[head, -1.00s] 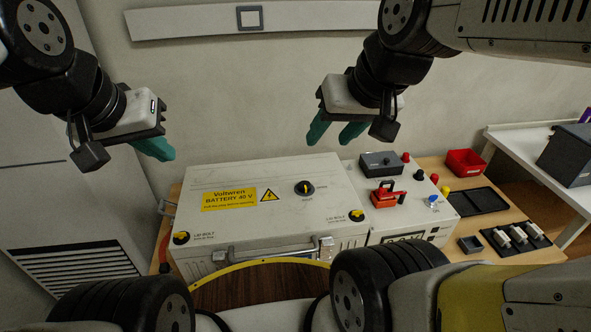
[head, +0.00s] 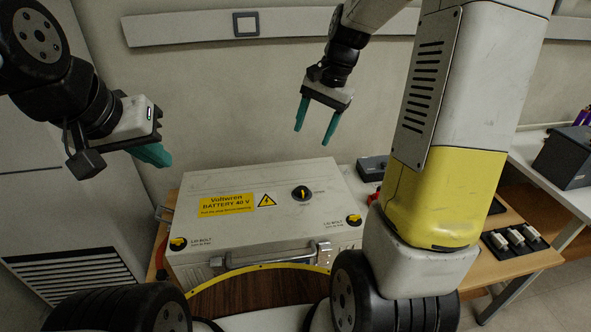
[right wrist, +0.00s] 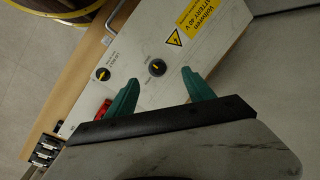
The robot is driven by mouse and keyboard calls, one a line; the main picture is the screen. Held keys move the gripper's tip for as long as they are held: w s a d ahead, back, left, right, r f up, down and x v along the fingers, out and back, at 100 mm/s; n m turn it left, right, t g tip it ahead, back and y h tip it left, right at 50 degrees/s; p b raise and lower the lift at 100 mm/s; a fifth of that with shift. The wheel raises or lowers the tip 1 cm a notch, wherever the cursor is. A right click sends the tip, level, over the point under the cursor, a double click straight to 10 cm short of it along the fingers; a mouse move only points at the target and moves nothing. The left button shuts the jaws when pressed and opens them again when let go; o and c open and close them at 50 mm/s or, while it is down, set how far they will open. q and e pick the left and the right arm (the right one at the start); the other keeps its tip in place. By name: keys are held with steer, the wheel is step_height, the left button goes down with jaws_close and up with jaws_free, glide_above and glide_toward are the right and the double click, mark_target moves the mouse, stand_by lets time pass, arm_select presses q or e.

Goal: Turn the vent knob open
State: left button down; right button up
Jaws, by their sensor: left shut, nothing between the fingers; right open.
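The vent knob (head: 302,193), round and black with a yellow pointer line, sits on the right part of the pale battery box lid (head: 265,225). It also shows in the right wrist view (right wrist: 157,68), just ahead of the fingertips. The small labels around it are unreadable. My right gripper (head: 315,126) is open and empty, fingers downward, above the back of the box and apart from the knob. Its teal fingers also show in the right wrist view (right wrist: 160,80). My left gripper (head: 155,155) is shut and empty, left of and above the box.
Lid bolt knobs sit at the lid's front left (head: 178,243) and front right (head: 353,220). A front latch (head: 323,253) is on the box. My right arm hides much of the right bench.

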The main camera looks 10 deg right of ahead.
mark_target(303, 189)
steer(key=w+d+f+m+g+y, duration=0.1)
steer(key=w+f+m+g, duration=0.2)
steer(key=f, duration=0.5)
steer(key=w+d+f+m, duration=0.1)
steer(key=w+f+m, duration=0.1)
steer(key=w+f, duration=0.45)
steer(key=x, duration=0.3)
steer(key=s+x, duration=0.1)
steer(key=x, duration=0.6)
steer(key=shift+s+d, duration=0.25)
steer(key=shift+d, duration=0.05)
jaws_close()
